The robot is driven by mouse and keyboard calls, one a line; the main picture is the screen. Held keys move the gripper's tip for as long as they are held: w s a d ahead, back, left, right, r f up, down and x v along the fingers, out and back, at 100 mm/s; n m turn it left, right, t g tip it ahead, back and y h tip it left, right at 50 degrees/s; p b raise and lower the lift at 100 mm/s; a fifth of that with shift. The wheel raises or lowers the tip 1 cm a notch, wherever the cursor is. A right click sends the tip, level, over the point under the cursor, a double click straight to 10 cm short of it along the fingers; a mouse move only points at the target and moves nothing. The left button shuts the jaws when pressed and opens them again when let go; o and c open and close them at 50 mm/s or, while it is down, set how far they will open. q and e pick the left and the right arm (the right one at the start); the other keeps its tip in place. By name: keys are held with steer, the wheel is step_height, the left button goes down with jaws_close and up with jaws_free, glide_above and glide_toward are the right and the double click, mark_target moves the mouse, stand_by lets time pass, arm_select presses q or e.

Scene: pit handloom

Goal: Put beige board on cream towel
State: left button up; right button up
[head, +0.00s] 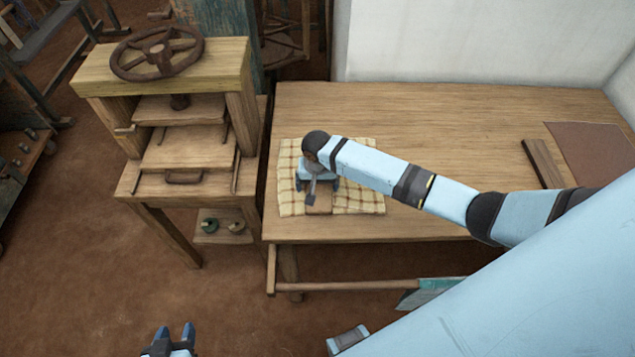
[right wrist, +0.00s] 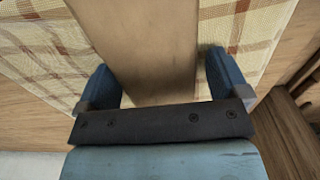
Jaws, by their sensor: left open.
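The cream towel (head: 290,180), checked with brown lines, lies flat at the left end of the wooden table. The beige board (head: 319,205) is over the towel's middle, and my right gripper (head: 318,185) covers its far part. In the right wrist view the board (right wrist: 150,45) runs between the two spread fingers of the gripper (right wrist: 165,75), with the towel (right wrist: 238,30) on both sides. A narrow gap shows at the right finger; the left finger is close against the board's edge. My left gripper (head: 170,340) is open and empty, low over the floor, away from the table.
The wooden table (head: 420,115) is clear around the towel. A dark brown bar (head: 543,162) and a brown mat (head: 595,150) lie at its right end. A wooden press (head: 185,145) with a handwheel (head: 158,52) stands close to the table's left. A white wall (head: 470,40) rises behind.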

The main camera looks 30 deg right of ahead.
steer(key=shift+s+d+f, duration=0.2)
steer(key=shift+s+f, duration=0.25)
steer(key=shift+f, duration=0.15)
step_height(320, 180, up, 13)
steer(key=shift+n+t+y, duration=0.7)
steer(key=shift+n+y, duration=0.1)
steer(key=shift+n, duration=0.1)
steer(key=s+a+f, duration=0.1)
steer(key=a, duration=0.1)
steer(key=s+a+f, duration=0.2)
steer(key=shift+f, duration=0.2)
steer(key=s+a+t, duration=0.1)
steer(key=s+a+f+n+t+y, duration=0.1)
steer(key=s, duration=0.1)
steer(key=s+a+f+n+t+y, duration=0.1)
steer(key=shift+s+a, duration=0.3)
steer(key=shift+a, duration=0.05)
steer(key=s+d+f+n+t, duration=0.1)
steer(key=s+n+t, duration=0.1)
steer(key=s, duration=0.5)
steer(key=s+d+f+n+t, duration=0.1)
steer(key=s+n+t, duration=0.1)
steer(key=s+t, duration=0.2)
steer(key=s, duration=0.3)
steer(key=shift+d+f+n, duration=0.3)
steer(key=shift+s, duration=0.1)
